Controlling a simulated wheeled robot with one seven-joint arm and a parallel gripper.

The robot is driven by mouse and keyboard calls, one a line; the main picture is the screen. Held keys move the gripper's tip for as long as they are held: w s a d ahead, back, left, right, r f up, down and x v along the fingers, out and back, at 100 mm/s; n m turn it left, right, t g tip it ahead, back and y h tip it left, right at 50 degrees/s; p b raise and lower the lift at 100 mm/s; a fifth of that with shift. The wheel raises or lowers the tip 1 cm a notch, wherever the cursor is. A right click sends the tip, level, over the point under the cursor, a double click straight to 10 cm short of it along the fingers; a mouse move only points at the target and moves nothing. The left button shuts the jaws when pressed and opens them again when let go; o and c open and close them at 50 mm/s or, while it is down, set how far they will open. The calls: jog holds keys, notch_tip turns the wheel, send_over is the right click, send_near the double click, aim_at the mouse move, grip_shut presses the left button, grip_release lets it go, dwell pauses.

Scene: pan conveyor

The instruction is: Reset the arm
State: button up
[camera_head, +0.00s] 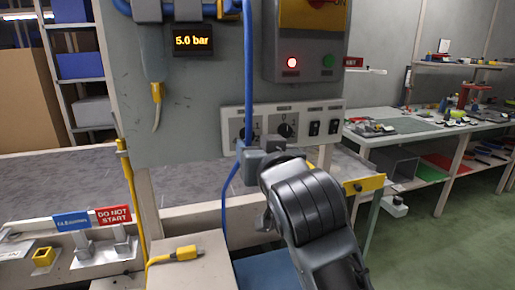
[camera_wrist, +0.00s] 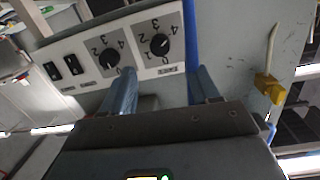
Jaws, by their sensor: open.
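My gripper (camera_head: 250,152) is in front of the lower part of a grey control panel (camera_head: 185,120), close to the left dial. Its two fingers (camera_wrist: 163,88) stand apart in the wrist view with nothing between them. Beyond them is a white switch plate (camera_head: 265,118) with two black rotary dials, the left dial (camera_head: 241,131) and right dial (camera_head: 286,130), and two rocker switches (camera_head: 323,128). The dials also show in the wrist view, one dial (camera_wrist: 160,45) just past the fingertips. Whether the fingers touch the plate cannot be told.
A blue hose (camera_head: 248,60) hangs down beside my gripper. A yellow plug (camera_head: 187,252) lies on a box below; a yellow connector (camera_head: 156,92) hangs at left. Signs (camera_head: 113,215) stand lower left. A workbench (camera_head: 430,125) is at right, with open green floor before it.

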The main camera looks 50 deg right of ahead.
dwell(0.4)
jog(key=s+a+f+n+t+y, duration=0.1)
jog(key=s+a+f+n+y, duration=0.35)
jog(key=f, duration=0.35)
jog(key=s+a+f+n+t+y, duration=0.1)
jog(key=s+a+f+n+y, duration=0.2)
jog(key=s+a+f, duration=0.45)
jog(key=s+a+f+y, duration=0.1)
jog(key=s+a+f, duration=0.1)
jog(key=s, duration=0.7)
jog(key=s+a+f+y, duration=0.1)
jog(key=s+a, duration=0.3)
jog(key=s, duration=0.6)
jog(key=shift+f+n+g+y, duration=0.35)
jog(key=shift+f+g, duration=0.05)
jog(key=shift+f, duration=0.35)
